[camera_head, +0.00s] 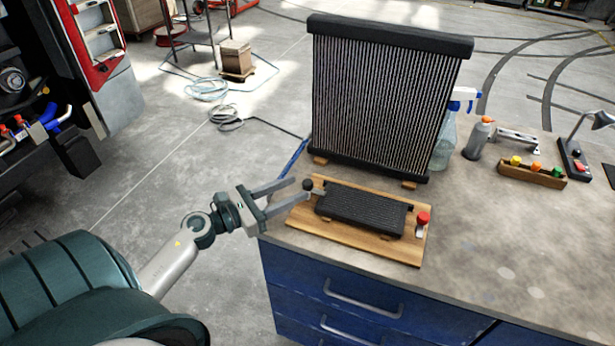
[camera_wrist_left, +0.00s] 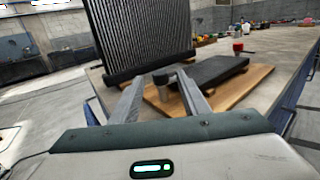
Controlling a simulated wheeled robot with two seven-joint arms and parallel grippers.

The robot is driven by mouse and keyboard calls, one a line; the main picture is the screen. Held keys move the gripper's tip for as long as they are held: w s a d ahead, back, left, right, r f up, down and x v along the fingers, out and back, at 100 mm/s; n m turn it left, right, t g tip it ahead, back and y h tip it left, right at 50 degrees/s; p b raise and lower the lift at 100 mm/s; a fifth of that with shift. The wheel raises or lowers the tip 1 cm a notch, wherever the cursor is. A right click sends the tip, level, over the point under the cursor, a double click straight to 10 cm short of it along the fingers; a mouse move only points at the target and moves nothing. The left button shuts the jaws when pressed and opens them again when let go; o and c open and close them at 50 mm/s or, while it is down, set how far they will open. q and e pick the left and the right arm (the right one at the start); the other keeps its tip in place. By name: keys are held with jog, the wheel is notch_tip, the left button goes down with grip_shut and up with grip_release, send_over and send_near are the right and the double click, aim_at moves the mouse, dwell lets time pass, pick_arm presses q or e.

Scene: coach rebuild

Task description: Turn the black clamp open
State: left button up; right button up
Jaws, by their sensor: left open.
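The black clamp (camera_head: 308,185) is a small black knob at the left end of a dark ribbed block (camera_head: 362,208). The block lies on a wooden board (camera_head: 300,222) near the front left corner of the workbench. In the left wrist view the black clamp (camera_wrist_left: 161,77) shows between my fingers, beyond or near their tips. A red knob (camera_head: 422,219) stands at the board's right end. My left gripper (camera_head: 297,190) is open, its fingers reaching to either side of the black clamp; I cannot tell whether they touch it. My right gripper is not in view.
A tall radiator (camera_head: 385,100) stands on the bench behind the board. A spray bottle (camera_head: 445,140), a grey bottle (camera_head: 478,138) and a wooden block with coloured knobs (camera_head: 532,173) stand to the right. The bench's front right surface (camera_head: 500,270) is clear.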

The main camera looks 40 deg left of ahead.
aim_at(303, 184)
pick_arm(q)
jog(key=p+x, duration=0.1)
jog(key=x, duration=0.3)
jog(key=shift+r, duration=0.15)
jog(key=shift+w+d+p, duration=0.25)
jog(key=shift+w+p, duration=0.1)
jog(key=shift+w, duration=0.3)
jog(key=shift+c, duration=0.7)
jog(key=c, duration=0.9)
